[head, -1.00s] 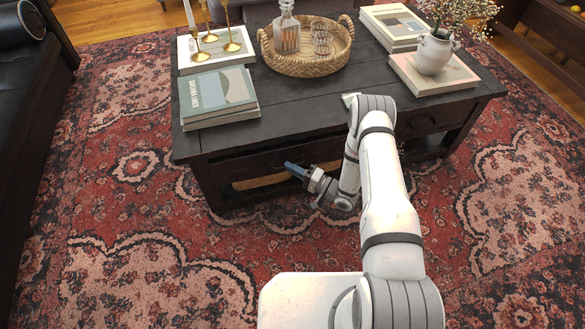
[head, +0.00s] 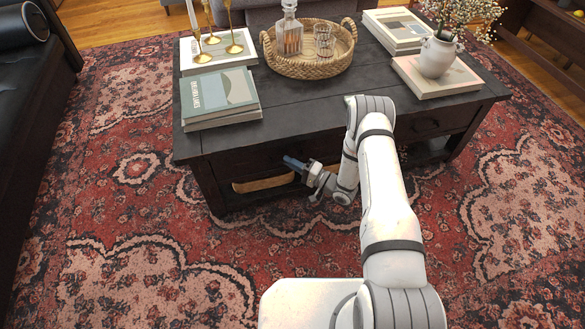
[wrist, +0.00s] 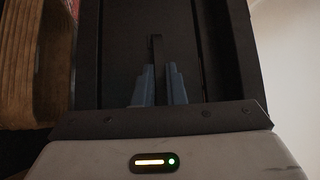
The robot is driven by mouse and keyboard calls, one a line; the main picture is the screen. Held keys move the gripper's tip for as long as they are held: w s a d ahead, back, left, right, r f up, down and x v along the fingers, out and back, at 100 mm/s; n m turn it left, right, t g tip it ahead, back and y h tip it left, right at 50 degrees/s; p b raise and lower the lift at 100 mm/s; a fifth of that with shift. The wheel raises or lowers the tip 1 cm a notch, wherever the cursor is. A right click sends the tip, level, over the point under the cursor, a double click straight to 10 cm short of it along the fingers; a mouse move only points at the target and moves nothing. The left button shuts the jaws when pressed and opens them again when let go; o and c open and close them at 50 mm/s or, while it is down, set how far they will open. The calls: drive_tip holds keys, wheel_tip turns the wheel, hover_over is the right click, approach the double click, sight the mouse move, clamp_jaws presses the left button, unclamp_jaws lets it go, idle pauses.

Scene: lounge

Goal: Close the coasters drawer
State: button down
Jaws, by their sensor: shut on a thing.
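The dark drawer front (head: 240,163) is at the left of the black coffee table (head: 310,112), just under the tabletop. In the head view it looks about flush with the table's frame, though shadow makes any small gap hard to tell. My gripper (head: 288,161) is at the drawer front, reaching in from the right. In the wrist view the blue fingers (wrist: 160,85) are closed on a thin dark bar handle (wrist: 156,48) against the dark front (wrist: 115,50). The drawer's inside and any coasters are hidden.
A light brown woven or wooden item (head: 263,183) shows below the drawer. Books (head: 222,95), a wicker tray (head: 308,66) with a decanter (head: 289,32), and a white vase (head: 438,55) stand on the tabletop. Patterned rug (head: 140,220) lies clear in front.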

drive_tip(key=c, duration=1.5)
unclamp_jaws()
drive_tip(key=shift+w, duration=0.25)
drive_tip(key=shift+s+d, duration=0.1)
drive_tip(key=p+v, duration=0.2)
drive_tip(key=v, duration=0.5)
drive_tip(key=shift+s+d, duration=0.2)
drive_tip(key=shift+f, duration=0.1)
